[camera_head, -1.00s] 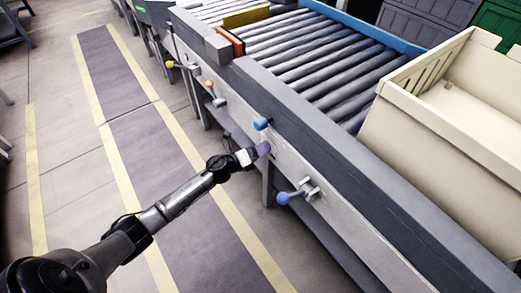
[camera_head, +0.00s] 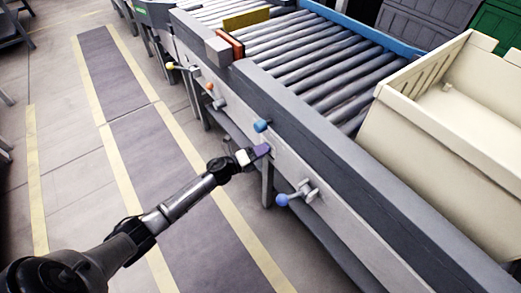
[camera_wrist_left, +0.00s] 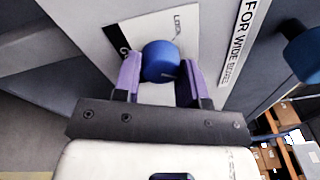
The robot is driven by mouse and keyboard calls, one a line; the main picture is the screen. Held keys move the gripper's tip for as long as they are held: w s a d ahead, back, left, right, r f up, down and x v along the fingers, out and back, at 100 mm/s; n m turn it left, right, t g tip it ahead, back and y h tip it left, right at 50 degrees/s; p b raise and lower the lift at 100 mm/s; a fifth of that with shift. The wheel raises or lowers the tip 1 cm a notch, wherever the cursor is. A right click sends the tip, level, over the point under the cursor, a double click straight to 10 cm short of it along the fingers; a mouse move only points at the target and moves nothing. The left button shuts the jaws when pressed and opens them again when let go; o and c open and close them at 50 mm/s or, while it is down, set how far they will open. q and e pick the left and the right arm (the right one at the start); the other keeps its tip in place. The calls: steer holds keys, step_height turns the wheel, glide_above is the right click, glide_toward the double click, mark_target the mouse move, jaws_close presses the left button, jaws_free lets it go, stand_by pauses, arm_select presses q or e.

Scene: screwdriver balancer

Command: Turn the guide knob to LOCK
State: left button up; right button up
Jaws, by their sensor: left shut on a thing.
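A round blue knob (camera_wrist_left: 160,61) with a small pale mark sits on a white label plate in the left wrist view. "LOCK" is printed near the knob's upper right, and a dark patch with partly hidden lettering lies to its left. My left gripper (camera_wrist_left: 161,78) has its two purple fingers on either side of the knob and is shut on it. In the head view my left gripper (camera_head: 262,150) is at the pale side rail of the conveyor, and its fingers hide the knob there.
A blue knob (camera_head: 262,125) sits just above my gripper on the conveyor side. A blue-ball lever (camera_head: 283,200) stands to the lower right. The floor left of the conveyor is clear.

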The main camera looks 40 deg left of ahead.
arm_select(q)
steer(key=n+p, duration=0.4)
steer(key=n, duration=0.4)
steer(key=n+t+y+p, duration=0.1)
steer(key=n+p, duration=0.2)
steer(key=n, duration=0.5)
steer(key=shift+n+y+p, duration=0.3)
steer(key=shift+p, duration=0.1)
steer(key=shift+n, duration=0.3)
steer(key=o, duration=0.9)
steer(key=shift+s, duration=0.1)
steer(key=p+v, duration=0.4)
steer(key=v, duration=0.9)
steer(key=shift+s+f, duration=0.2)
steer(key=shift+s, duration=0.15)
